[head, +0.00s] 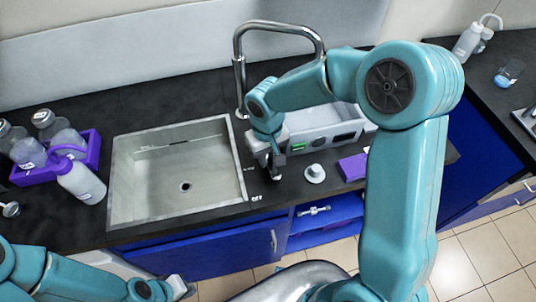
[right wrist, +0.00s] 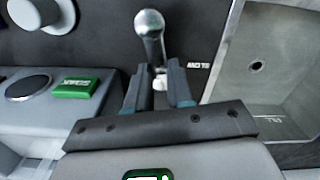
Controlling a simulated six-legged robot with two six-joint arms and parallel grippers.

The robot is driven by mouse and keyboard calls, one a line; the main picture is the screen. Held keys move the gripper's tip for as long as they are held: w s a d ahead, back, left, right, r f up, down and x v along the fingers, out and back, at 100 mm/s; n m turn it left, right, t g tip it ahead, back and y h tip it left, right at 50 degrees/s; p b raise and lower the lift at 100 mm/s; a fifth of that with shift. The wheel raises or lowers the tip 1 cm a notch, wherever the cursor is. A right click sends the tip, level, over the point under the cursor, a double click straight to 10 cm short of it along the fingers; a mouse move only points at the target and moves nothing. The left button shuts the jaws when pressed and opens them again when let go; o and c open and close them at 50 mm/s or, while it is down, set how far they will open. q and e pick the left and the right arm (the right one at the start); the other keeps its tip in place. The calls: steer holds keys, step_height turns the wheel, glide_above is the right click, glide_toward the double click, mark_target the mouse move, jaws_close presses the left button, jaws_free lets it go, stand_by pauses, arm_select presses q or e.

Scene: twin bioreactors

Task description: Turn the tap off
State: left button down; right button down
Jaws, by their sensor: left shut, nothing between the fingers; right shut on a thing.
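The tap's chrome spout (head: 238,72) rises behind the sink (head: 118,190) and arches right; its outlet is hidden behind my right arm. My right gripper (head: 272,165) is at the counter just right of the sink. In the right wrist view, my right gripper (right wrist: 158,88) is shut on the stem of a ball-ended metal lever (right wrist: 149,24), the tap handle. The ball end sticks out beyond the fingers. A "SLOW" label (right wrist: 197,66) is beside it. An "OFF" label (head: 256,198) is nearer the counter's front edge. My left gripper (head: 178,288) is shut and empty, low in front of the counter.
A purple rack (head: 92,152) with bottles and a white wash bottle (head: 80,182) stand left of the sink.

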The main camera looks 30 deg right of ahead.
steer(key=n, duration=0.2)
steer(key=a+n, duration=0.1)
steer(key=shift+s+a+n+b, duration=0.15)
steer(key=shift+a+n+b, duration=0.15)
steer(key=shift+n, duration=0.1)
steer(key=n, duration=0.1)
steer(key=a+n, duration=0.1)
steer(key=n, duration=0.1)
steer(key=shift+s+a+r+n, duration=0.1)
steer(key=shift+s+a+n, duration=0.1)
steer(key=shift+s+n, duration=0.15)
steer(key=n, duration=0.2)
steer(key=s+a+n, duration=0.1)
steer(key=n, duration=0.1)
steer(key=shift+s+a, duration=0.15)
steer(key=shift+s+a+n, duration=0.15)
steer(key=shift+s+n, duration=0.2)
steer(key=shift+n, duration=0.6)
steer(key=shift+s+a+n, duration=0.1)
steer(key=shift+s+n, duration=0.2)
steer(key=shift+n, duration=0.6)
steer(key=shift+r, duration=0.1)
steer(key=c, duration=1.2)
jaws_free()
steer(key=shift+c, duration=0.2)
steer(key=shift+o, duration=1.2)
steer(key=shift+s, duration=0.15)
